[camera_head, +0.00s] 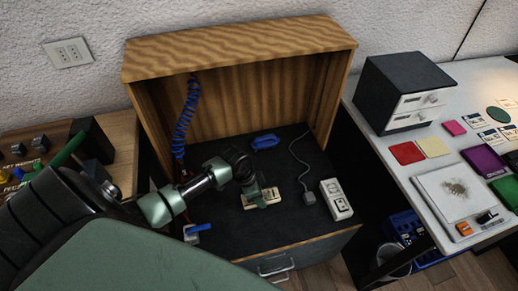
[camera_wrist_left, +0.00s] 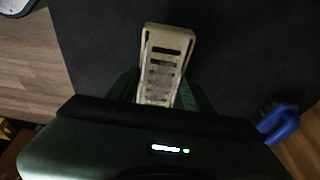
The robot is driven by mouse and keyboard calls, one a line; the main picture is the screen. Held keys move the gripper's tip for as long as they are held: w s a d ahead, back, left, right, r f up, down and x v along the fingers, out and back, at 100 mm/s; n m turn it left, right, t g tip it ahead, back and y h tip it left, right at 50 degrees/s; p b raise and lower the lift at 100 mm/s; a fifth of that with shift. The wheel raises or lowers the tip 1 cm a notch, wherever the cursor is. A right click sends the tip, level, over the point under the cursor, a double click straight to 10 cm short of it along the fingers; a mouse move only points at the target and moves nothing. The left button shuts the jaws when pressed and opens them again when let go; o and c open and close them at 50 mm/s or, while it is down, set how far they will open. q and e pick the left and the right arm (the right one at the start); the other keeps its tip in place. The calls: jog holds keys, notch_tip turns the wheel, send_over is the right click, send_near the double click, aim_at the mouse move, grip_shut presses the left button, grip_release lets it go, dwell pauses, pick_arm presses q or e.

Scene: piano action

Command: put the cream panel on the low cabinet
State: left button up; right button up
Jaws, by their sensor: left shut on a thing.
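The cream panel (camera_head: 273,194), a flat piece with slots, is over the dark top of the low cabinet (camera_head: 225,218). It also shows in the left wrist view (camera_wrist_left: 168,42), pointing away from the gripper. My left gripper (camera_head: 259,198) reaches down from the left and is shut on the panel; its dark green fingers (camera_wrist_left: 160,88) stand on either side of it in the wrist view. The gripper covers the panel's middle. I cannot tell whether the panel touches the cabinet top. My right gripper is not in view.
A wooden hood (camera_head: 240,48) surrounds the cabinet top at the back and sides. On the top are a white socket block (camera_head: 336,199), a grey plug (camera_head: 309,198), a blue item (camera_head: 265,141) and a blue-handled item (camera_head: 197,230). A white table (camera_head: 440,160) stands right.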

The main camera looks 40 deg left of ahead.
pick_arm(q)
notch_tip(320, 180, down, 3)
jog(key=shift+f+b, duration=0.2)
jog(key=shift+b, duration=0.15)
jog(key=shift+f, duration=0.15)
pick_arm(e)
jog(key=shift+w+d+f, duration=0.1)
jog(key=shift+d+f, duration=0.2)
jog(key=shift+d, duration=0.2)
pick_arm(q)
jog(key=shift+f, duration=0.15)
jog(key=o, duration=1.5)
jog(key=p+v, duration=0.2)
jog(key=v, duration=1)
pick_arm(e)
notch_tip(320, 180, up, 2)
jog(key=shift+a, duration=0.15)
